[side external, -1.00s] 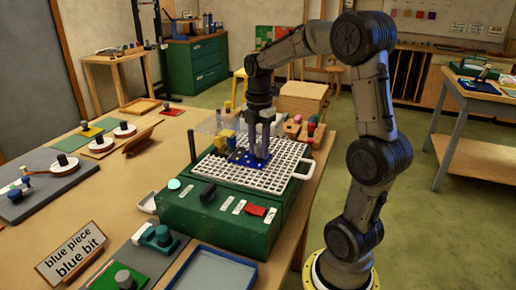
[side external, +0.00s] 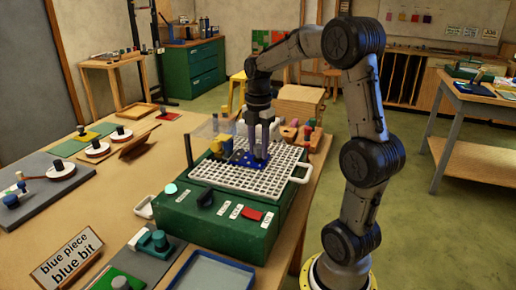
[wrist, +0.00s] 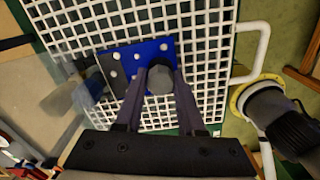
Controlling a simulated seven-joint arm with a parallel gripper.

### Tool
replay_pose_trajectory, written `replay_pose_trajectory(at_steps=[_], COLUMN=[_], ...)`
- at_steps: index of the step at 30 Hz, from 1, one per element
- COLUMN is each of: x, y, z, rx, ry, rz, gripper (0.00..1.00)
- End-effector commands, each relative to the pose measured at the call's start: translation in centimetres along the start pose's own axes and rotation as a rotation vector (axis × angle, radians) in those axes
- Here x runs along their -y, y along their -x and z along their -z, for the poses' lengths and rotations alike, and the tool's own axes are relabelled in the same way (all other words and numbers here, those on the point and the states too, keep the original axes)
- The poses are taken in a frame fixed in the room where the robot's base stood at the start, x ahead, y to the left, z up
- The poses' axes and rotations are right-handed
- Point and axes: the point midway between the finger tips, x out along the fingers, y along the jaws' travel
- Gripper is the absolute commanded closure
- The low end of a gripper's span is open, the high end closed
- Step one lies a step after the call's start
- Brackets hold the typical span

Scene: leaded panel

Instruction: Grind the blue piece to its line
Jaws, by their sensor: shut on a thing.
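The blue piece (side external: 242,160) lies flat on the white grid on top of the green grinder box (side external: 190,222). In the wrist view the blue piece (wrist: 143,50) has pale dots and a dark grey strip (wrist: 113,68) along its left side. My gripper (side external: 258,153) points down over it. In the wrist view its fingers (wrist: 160,84) are shut on a grey round knob (wrist: 160,76) on the piece. Left of the strip is a blurred grey shape (wrist: 72,92), possibly the grinding bit; whether it touches the piece is unclear.
A black knob (side external: 205,198) and a red switch (side external: 251,214) are on the box front. A sign (side external: 70,254) reads "blue piece blue bit". A blue tray (side external: 212,274) lies in front.

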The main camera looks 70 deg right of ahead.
Motion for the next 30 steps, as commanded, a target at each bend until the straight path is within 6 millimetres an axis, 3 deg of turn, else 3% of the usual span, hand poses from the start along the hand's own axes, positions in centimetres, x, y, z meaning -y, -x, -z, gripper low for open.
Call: replay_pose_trajectory(at_steps=[17, 30], x=[-0.7, -0.6], y=[0.1, 0.1], z=[-2.4, -2.3], rx=[0.002, 0.001], ry=[-0.004, -0.001], rz=[-0.011, -0.005], gripper=[1.0, 1.0])
